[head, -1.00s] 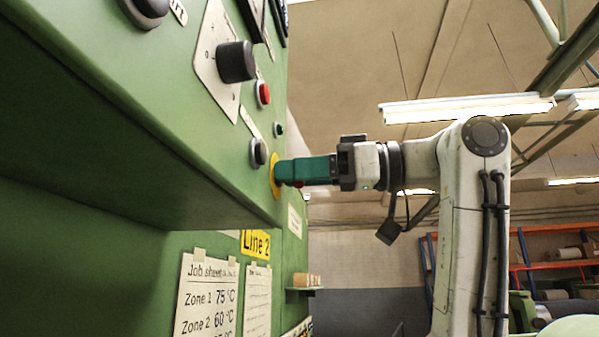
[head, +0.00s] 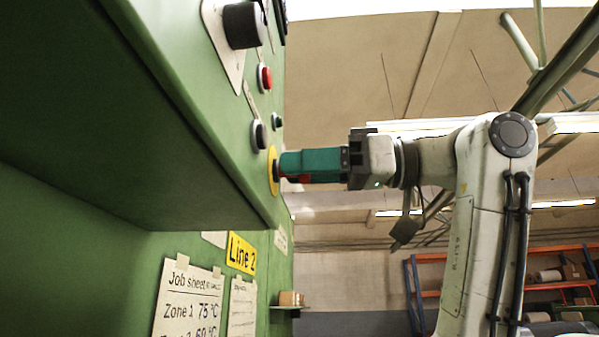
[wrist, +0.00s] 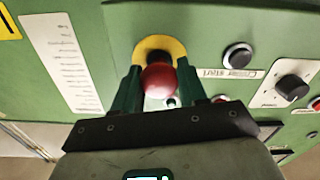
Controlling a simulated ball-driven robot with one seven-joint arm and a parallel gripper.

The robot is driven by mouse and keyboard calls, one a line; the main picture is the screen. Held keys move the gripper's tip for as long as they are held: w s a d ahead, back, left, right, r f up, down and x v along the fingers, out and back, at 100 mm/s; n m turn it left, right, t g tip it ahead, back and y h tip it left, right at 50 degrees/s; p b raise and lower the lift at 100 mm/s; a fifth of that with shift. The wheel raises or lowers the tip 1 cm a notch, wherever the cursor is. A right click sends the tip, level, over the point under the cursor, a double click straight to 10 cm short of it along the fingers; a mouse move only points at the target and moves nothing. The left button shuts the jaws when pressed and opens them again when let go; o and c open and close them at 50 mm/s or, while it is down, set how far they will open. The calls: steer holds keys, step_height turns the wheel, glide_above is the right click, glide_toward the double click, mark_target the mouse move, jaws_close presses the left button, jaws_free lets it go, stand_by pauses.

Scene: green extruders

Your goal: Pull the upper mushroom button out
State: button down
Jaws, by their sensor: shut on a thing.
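The red mushroom button (wrist: 159,80) sits in front of a yellow round plate (wrist: 174,46) on the green panel, with a dark collar behind its head. My gripper (wrist: 158,84) has its two green fingers on either side of the red head, shut on it. In the head view my gripper (head: 281,165) points left at the panel, its tips close to the yellow plate (head: 272,171). A little red shows below the fingers there; the rest of the head is hidden by them. I cannot tell whether the button is pushed in or out.
On the panel above are a red button (head: 265,78), a dark button (head: 258,134) and a black knob (head: 243,25). The panel's overhanging lower edge (head: 262,215) is just below my gripper. A small shelf (head: 290,306) juts out lower down. Free room lies right of the panel.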

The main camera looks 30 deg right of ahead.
steer(key=c, duration=0.8)
jaws_free()
steer(key=shift+s+d, duration=0.15)
steer(key=shift+d, duration=0.1)
steer(key=shift+o, duration=1)
steer(key=b+v, duration=0.3)
steer(key=v, duration=0.7)
steer(key=shift+s+d, duration=0.15)
steer(key=shift+d, duration=0.1)
